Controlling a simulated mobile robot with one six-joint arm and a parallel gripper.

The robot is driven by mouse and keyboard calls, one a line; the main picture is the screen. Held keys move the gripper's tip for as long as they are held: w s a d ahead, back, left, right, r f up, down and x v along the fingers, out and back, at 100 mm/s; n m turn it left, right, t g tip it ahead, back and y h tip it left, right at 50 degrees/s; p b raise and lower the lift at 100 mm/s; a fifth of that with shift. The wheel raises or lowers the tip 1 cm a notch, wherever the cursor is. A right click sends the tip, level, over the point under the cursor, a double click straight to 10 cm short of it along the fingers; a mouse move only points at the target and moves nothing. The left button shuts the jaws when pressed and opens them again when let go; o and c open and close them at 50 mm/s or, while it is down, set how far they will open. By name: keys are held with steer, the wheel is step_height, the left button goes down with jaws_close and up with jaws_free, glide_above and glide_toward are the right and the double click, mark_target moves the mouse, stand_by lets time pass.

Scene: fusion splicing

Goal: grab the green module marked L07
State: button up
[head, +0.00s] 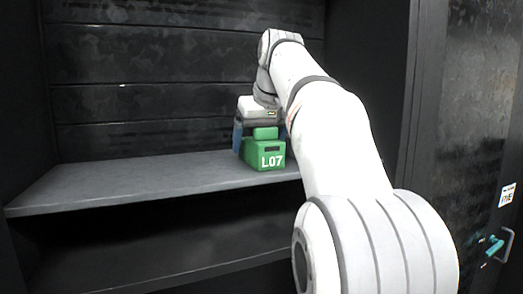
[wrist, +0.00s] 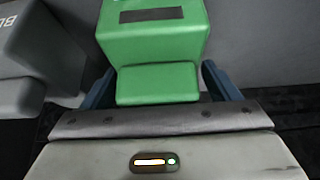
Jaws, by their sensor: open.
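The green module (head: 264,156) marked L07 stands upright on a grey shelf (head: 130,182), its label facing the head camera. In the wrist view the green module (wrist: 154,42) fills the top middle, with its smaller green block (wrist: 157,84) toward my gripper. My gripper (head: 240,137) is at the module from behind and above. In the wrist view its blue fingers (wrist: 157,88) are apart, one on each side of the smaller block. I cannot tell whether either finger touches it.
A grey module (wrist: 42,45) with partly cut-off white lettering stands close to the left in the wrist view. A dark panelled back wall (head: 180,80) is behind the shelf. The shelf's left part is clear. A dark door (head: 465,130) with a handle is at the right.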

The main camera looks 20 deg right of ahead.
steer(key=c, duration=1.2)
steer(key=shift+r, duration=0.15)
